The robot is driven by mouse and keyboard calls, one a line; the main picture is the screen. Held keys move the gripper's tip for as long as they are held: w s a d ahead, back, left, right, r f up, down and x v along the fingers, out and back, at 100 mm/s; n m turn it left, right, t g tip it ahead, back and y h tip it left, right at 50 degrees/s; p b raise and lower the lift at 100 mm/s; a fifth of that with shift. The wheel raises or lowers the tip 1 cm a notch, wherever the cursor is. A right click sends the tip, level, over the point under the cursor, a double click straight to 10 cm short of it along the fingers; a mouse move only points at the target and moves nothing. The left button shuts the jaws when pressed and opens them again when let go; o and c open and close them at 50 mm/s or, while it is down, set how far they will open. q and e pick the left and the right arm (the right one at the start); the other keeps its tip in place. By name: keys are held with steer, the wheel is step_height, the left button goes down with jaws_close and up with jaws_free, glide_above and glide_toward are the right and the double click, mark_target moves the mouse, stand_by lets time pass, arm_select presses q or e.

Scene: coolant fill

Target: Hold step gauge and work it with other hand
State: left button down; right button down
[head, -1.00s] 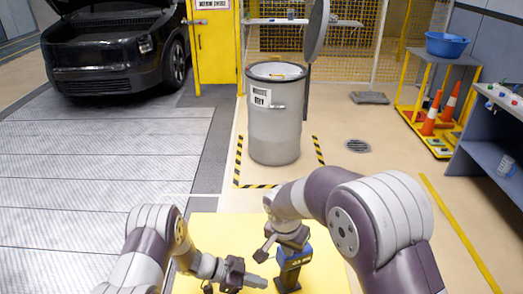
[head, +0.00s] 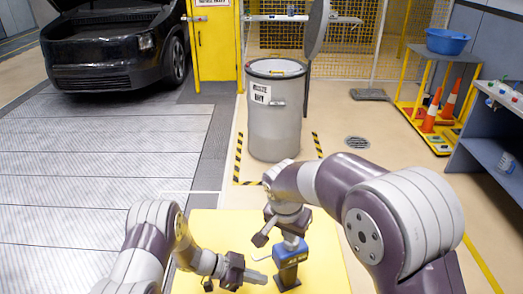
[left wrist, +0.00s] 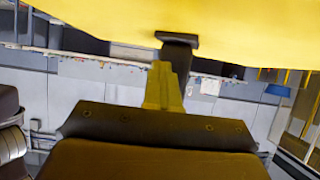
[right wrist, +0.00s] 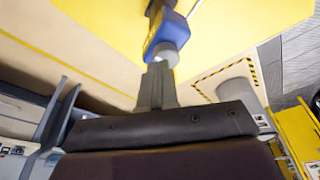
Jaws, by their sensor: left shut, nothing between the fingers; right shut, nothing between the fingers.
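The step gauge (head: 290,254) stands on the yellow table top, with a blue body and a dark post and foot. A thin curved piece sticks out from its left side. My left gripper (head: 257,278) is shut and empty, pointing at the post from the left. In the left wrist view its fingers (left wrist: 165,85) overlap the dark post (left wrist: 178,50); contact cannot be told. My right gripper (head: 290,238) is shut and empty just above the gauge. In the right wrist view its fingertips are close to the grey round knob (right wrist: 165,53) on the blue body (right wrist: 168,30).
The yellow table top (head: 325,275) is otherwise bare. Beyond it stand a grey waste drum (head: 275,125) with a raised lid, a black car (head: 110,55), a yellow cart (head: 408,95) with cones and a blue basin (head: 447,43), and a workbench (head: 490,150) at the right.

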mark_target(286, 248)
steer(key=shift+r, duration=0.4)
steer(key=f, duration=0.1)
steer(key=a+f, duration=0.1)
steer(key=f, duration=0.3)
steer(key=shift+w+a+f, duration=0.25)
steer(key=shift+a, duration=0.1)
steer(key=shift+s+f, duration=0.1)
steer(key=shift+f, duration=0.15)
steer(key=shift+w+d, duration=0.45)
steer(key=shift+w, duration=0.05)
stand_by(0.9)
